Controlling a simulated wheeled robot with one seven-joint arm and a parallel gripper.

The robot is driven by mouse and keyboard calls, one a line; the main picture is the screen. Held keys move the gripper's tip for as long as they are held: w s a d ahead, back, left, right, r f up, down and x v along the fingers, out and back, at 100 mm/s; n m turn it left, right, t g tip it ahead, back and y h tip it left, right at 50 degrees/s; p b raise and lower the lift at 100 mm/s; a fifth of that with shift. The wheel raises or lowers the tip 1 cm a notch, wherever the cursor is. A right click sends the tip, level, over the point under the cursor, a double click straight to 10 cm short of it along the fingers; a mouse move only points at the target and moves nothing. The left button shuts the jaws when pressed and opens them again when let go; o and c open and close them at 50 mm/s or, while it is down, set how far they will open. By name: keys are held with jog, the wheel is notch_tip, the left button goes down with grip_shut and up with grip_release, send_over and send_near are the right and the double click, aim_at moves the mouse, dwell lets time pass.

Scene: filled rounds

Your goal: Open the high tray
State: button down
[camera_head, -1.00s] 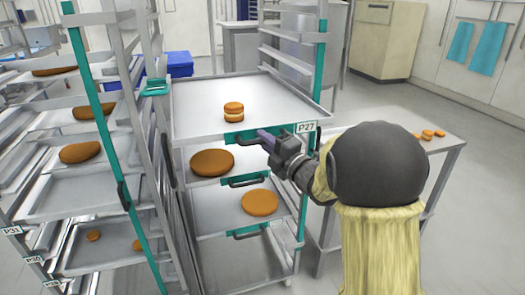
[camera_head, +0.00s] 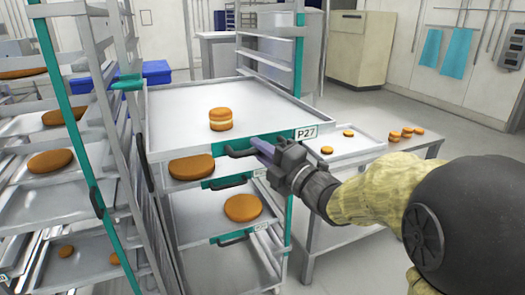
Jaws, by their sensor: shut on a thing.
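The high tray (camera_head: 185,106) is the top tray of the rack, labelled P27 (camera_head: 306,133). It carries a stacked, filled round (camera_head: 220,119). The tray extends toward me, out past the rack's front post. My gripper (camera_head: 258,148) is at the tray's front, shut on its dark handle (camera_head: 238,153). My gripper covers part of the handle and the tray's front edge.
A side table (camera_head: 420,150) at right holds a tray (camera_head: 365,142) and several small rounds. Another rack (camera_head: 75,130) with rounds stands close at left. Floor at right is clear.

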jog(key=shift+f, duration=0.1)
jog(key=c, duration=1.4)
grip_release()
jog(key=shift+d, duration=0.1)
jog(key=b+v, duration=0.3)
jog(key=v, duration=1.4)
jog(key=shift+d+f, duration=0.1)
